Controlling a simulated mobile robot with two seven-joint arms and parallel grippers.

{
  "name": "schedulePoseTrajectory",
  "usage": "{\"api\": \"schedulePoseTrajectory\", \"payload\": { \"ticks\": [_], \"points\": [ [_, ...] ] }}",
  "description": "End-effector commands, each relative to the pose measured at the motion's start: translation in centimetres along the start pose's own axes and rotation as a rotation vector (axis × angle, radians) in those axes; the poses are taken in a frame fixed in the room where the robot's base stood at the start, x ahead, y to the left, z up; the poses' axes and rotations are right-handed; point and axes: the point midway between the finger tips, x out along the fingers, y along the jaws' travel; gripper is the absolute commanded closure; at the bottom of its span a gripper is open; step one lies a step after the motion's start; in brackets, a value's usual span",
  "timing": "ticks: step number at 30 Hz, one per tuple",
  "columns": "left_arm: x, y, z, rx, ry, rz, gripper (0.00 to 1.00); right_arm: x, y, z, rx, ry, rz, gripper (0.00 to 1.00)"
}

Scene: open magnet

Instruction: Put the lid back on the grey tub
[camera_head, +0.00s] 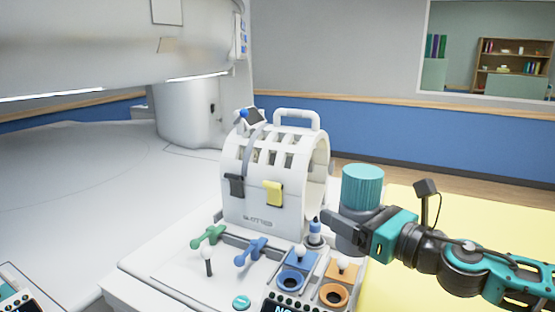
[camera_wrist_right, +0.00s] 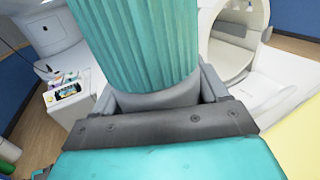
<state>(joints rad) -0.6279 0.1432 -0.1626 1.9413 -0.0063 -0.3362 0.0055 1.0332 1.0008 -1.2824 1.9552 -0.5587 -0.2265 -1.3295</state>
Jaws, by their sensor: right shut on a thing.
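The grey tub (camera_head: 352,240) is a grey cylinder, partly hidden behind my right gripper (camera_head: 350,222). A teal ribbed lid (camera_head: 362,186) sits upright on top of it. I cannot tell how firmly it is seated. In the right wrist view, the lid (camera_wrist_right: 140,45) fills the upper middle and a band of the grey tub (camera_wrist_right: 155,98) shows below it, between the jaws. My right gripper is shut on the grey tub, near the edge of the yellow surface. I cannot tell whether the tub's base touches anything. My left gripper is not in view.
A white coil housing (camera_head: 262,205) with a top handle stands left of the tub. Left of the tub's base are knobs and orange and blue sockets (camera_head: 334,294). The yellow surface (camera_head: 440,210) on the right is clear apart from my arm. A large white scanner (camera_head: 110,50) overhangs the left.

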Motion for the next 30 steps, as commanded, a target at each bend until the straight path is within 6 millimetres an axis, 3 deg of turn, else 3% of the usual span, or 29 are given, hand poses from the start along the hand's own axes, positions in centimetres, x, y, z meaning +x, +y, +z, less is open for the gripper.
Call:
{"api": "schedulePoseTrajectory", "payload": {
  "ticks": [1, 3, 10, 18, 30],
  "points": [
    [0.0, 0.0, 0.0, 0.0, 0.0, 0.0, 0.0, 0.4, 1.9, -0.3, 0.005, -0.004, 0.019, 0.85],
    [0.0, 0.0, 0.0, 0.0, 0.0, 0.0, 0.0, 0.6, 3.7, -0.8, 0.006, -0.004, 0.027, 0.85],
    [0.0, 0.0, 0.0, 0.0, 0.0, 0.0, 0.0, 0.3, 7.3, -1.8, 0.006, -0.003, -0.007, 0.85],
    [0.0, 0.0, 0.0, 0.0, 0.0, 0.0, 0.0, -0.9, 8.4, -2.7, 0.006, -0.002, -0.099, 0.85],
    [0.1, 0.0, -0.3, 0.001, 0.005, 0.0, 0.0, -3.9, 7.2, -4.9, 0.006, -0.001, -0.295, 0.85]
  ]
}}
